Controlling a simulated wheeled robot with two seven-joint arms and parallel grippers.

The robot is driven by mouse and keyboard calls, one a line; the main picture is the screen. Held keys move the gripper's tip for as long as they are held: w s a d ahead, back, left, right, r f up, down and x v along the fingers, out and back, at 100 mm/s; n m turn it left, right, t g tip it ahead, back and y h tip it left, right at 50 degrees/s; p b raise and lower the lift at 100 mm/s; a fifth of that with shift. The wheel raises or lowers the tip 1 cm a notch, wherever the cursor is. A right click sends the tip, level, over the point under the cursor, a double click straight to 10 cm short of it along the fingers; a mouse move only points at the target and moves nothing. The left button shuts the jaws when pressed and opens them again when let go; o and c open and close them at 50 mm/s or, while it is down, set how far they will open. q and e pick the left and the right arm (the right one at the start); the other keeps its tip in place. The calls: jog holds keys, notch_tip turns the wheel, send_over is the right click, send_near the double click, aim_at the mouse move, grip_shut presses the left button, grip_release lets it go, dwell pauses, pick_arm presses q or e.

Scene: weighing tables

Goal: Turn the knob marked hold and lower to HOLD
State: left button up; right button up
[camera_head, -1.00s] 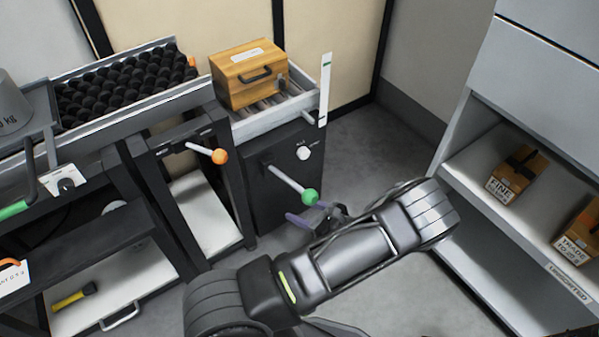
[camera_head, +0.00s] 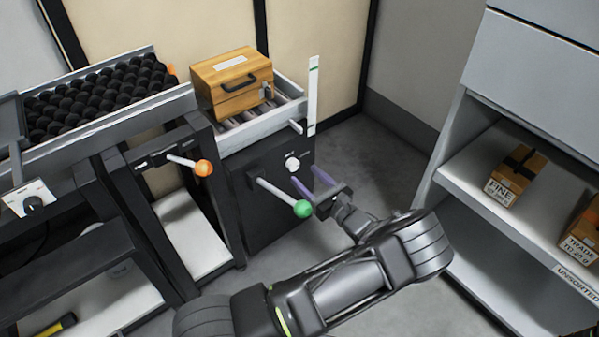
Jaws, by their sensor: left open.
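A small white knob (camera_head: 292,163) sits on the upper front of the black cabinet (camera_head: 262,215). Its marking is too small to read. My left gripper (camera_head: 307,180) is open, its two purple fingers pointing up at the cabinet front just below the knob. The fingers appear just short of the knob, one on its lower left and one on its lower right; whether they touch the cabinet I cannot tell. My right gripper is not in view.
A lever with a green ball (camera_head: 303,208) sticks out just below my left gripper. A lever with an orange ball (camera_head: 203,168) is further left. A wooden box (camera_head: 232,84) stands on the rollers above the knob. Shelves with cartons (camera_head: 516,176) stand at right.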

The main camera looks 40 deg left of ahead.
aim_at(295, 166)
pick_arm(q)
jog(key=shift+b+x, duration=0.45)
jog(key=shift+x, duration=1.55)
grip_shut()
